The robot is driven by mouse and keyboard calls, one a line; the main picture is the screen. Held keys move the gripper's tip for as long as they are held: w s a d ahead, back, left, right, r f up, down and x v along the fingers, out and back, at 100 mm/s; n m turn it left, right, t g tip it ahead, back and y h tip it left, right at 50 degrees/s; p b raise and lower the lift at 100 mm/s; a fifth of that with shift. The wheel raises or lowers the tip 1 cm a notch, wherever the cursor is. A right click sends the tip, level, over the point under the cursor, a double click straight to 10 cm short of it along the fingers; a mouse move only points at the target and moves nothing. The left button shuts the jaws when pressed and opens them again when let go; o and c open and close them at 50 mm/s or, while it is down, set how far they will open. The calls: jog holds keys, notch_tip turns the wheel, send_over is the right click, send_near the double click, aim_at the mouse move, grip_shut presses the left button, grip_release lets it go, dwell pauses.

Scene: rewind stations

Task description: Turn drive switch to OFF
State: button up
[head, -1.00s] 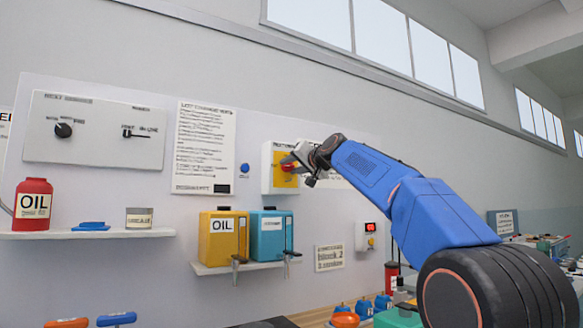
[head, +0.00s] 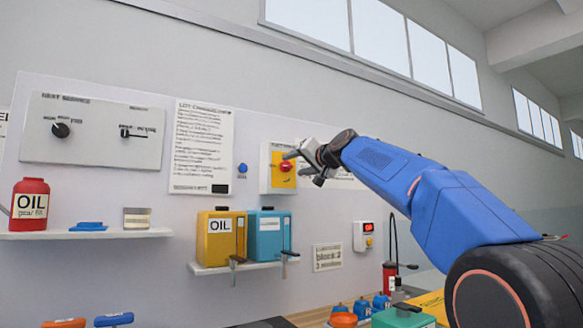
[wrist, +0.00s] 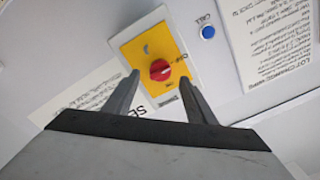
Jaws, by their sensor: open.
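The drive switch (head: 278,172) is a yellow plate in a pale box on the wall panel, with a round red knob (head: 285,166). In the wrist view the red knob (wrist: 160,70) sits at the middle of the yellow plate (wrist: 147,50), beyond the fingertips. My gripper (head: 297,156) is in front of the switch's upper right in the head view, and hides part of it. In the wrist view my gripper (wrist: 158,80) is open, one finger on each side of the knob's line, with nothing held. I cannot tell whether a finger touches the plate. The plate's lettering is partly readable.
A blue call button (wrist: 208,31) is beside the switch, near a printed notice (head: 201,147). Below, a shelf (head: 215,269) holds a yellow oil can (head: 220,242) and a teal can (head: 269,238). A small box with a red display (head: 365,236) is lower right.

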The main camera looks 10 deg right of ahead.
jog(key=v, duration=1.2)
jog(key=shift+s, duration=0.4)
jog(key=shift+d, duration=0.1)
